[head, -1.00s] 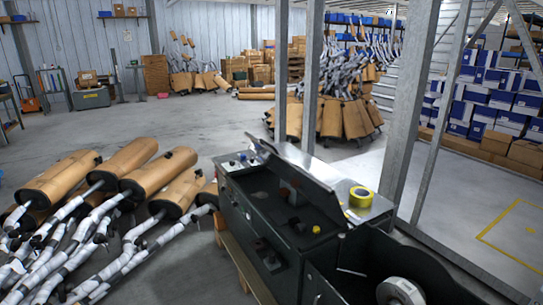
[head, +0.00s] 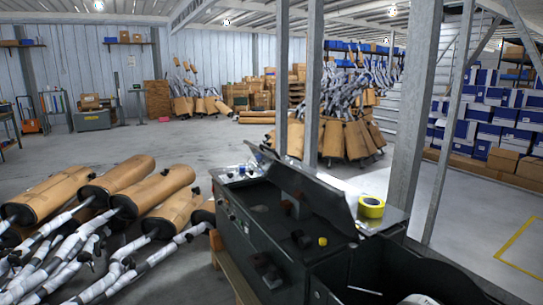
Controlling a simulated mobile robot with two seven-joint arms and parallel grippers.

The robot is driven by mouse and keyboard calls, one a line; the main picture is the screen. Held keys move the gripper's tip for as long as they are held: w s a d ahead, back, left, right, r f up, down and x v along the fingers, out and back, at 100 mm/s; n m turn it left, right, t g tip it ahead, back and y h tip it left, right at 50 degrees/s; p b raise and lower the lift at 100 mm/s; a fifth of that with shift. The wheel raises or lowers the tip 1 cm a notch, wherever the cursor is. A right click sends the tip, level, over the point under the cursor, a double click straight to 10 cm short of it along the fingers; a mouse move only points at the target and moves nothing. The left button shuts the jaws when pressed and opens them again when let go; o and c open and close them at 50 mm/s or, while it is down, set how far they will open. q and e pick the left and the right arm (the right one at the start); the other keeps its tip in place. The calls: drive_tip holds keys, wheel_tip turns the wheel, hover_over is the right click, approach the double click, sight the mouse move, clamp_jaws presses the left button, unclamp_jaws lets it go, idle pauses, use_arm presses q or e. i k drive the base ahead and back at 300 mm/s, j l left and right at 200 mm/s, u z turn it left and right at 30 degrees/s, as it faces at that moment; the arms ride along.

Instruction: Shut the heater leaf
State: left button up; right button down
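The heater leaf looks to be the dark hinged lid (head: 312,202) on the dark green machine (head: 262,247) at the lower middle of the head view. It stands raised and tilted, leaving the compartment below it open. Inside the compartment I see a yellow knob (head: 323,241) and some dark parts. Neither of my grippers is in view.
A yellow tape roll (head: 371,207) sits on a metal surface behind the lid. Several brown mufflers with wrapped pipes (head: 120,175) lie on the left. A steel post (head: 413,120) stands right of the machine. Open floor (head: 190,135) lies beyond.

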sight(328, 200)
drive_tip(key=z, duration=0.4)
drive_tip(key=i+j+z, duration=0.7)
drive_tip(key=i+j, duration=0.25)
drive_tip(key=i+j+z, duration=0.1)
drive_tip(key=i+j, duration=0.2)
drive_tip(key=j, duration=0.2)
drive_tip(key=i+j, duration=0.25)
drive_tip(key=j, duration=0.15)
drive_tip(key=z, duration=0.05)
